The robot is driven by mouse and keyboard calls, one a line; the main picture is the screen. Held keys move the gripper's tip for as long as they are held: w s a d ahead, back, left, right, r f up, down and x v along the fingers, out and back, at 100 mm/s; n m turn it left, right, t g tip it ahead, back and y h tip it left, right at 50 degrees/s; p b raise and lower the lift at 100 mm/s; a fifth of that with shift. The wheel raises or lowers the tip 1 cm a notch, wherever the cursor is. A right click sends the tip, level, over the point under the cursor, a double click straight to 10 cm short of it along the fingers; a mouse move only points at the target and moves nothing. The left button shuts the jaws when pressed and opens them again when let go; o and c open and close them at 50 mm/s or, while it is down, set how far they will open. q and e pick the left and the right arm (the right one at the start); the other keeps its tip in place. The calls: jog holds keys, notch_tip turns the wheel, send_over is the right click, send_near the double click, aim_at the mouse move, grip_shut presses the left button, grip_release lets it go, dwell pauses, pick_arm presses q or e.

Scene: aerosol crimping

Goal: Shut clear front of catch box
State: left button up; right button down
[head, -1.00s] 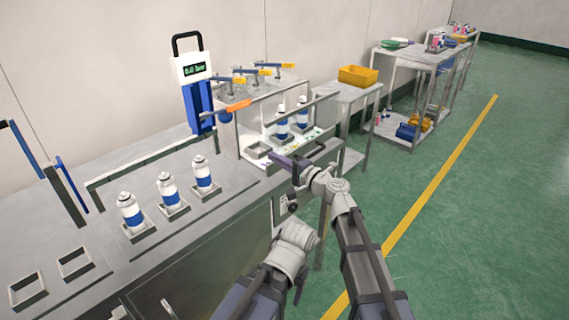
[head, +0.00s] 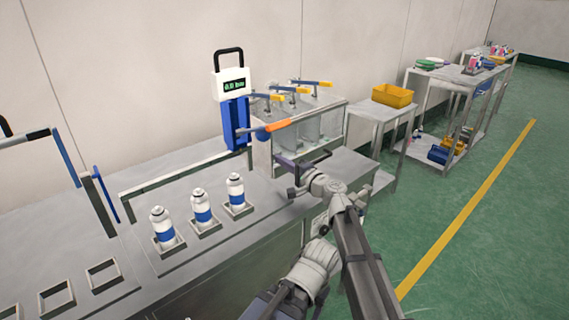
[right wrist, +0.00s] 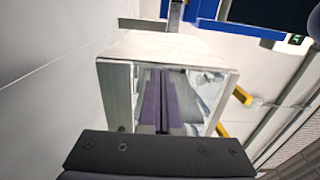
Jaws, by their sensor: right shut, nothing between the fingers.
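The catch box (head: 335,102) stands at the far right end of the steel bench, with several toggle clamps with yellow handles on top. Its clear front (head: 325,126) hangs down over the opening and looks shut or nearly so; a small gap cannot be ruled out. The inside looks hazy through it. My right gripper (head: 284,160) is shut and empty, low at the left part of the front. The right wrist view shows its purple fingers (right wrist: 165,98) together, facing the pale box (right wrist: 165,45); contact cannot be told. My left gripper is out of view.
Three white-and-blue cans (head: 201,207) stand in holders on the bench left of the box. A blue stand with a display (head: 231,84) and an orange-tipped lever (head: 278,125) are beside the box. A side table with a yellow bin (head: 392,95) is to the right.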

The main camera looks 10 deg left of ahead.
jog(key=shift+w+a+r, duration=0.15)
jog(key=shift+w+a, duration=0.1)
jog(key=shift+w, duration=0.05)
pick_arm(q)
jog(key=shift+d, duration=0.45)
pick_arm(e)
jog(key=v, duration=1.4)
jog(key=shift+s+d, duration=0.25)
jog(key=shift+s, duration=0.1)
